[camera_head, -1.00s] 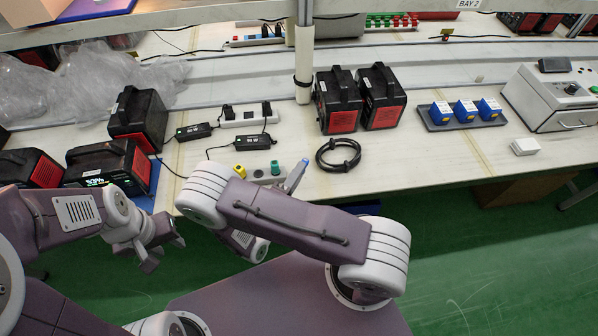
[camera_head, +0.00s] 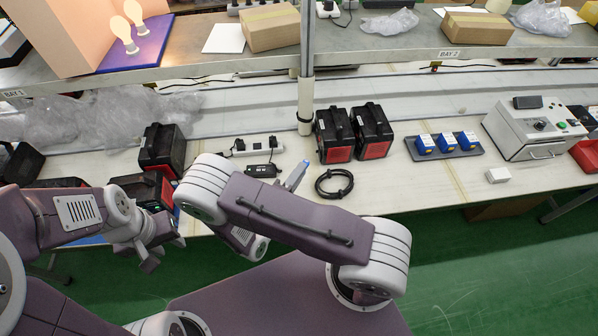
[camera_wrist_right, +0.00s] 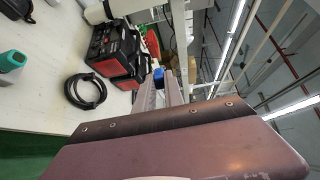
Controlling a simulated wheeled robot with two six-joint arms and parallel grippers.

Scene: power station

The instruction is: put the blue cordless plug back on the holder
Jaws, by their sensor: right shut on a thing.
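My right gripper (camera_head: 294,178) is shut on the blue plug (camera_head: 304,164), above the bench, left of the black cable coil. In the right wrist view the blue plug (camera_wrist_right: 157,76) shows between the fingertips (camera_wrist_right: 159,86). The holder is hidden behind my right arm in the head view. In the right wrist view a green plug (camera_wrist_right: 12,62) shows at the left edge; a grey piece below it may be part of the holder. My left gripper (camera_head: 162,254) is open and empty, in front of the bench's front edge.
The black cable coil (camera_head: 334,183) lies on the bench below two black-and-red power packs (camera_head: 334,135). A tray (camera_head: 412,150) with blue blocks and a grey machine (camera_head: 530,128) stand to the right. A white post (camera_head: 304,108) rises behind.

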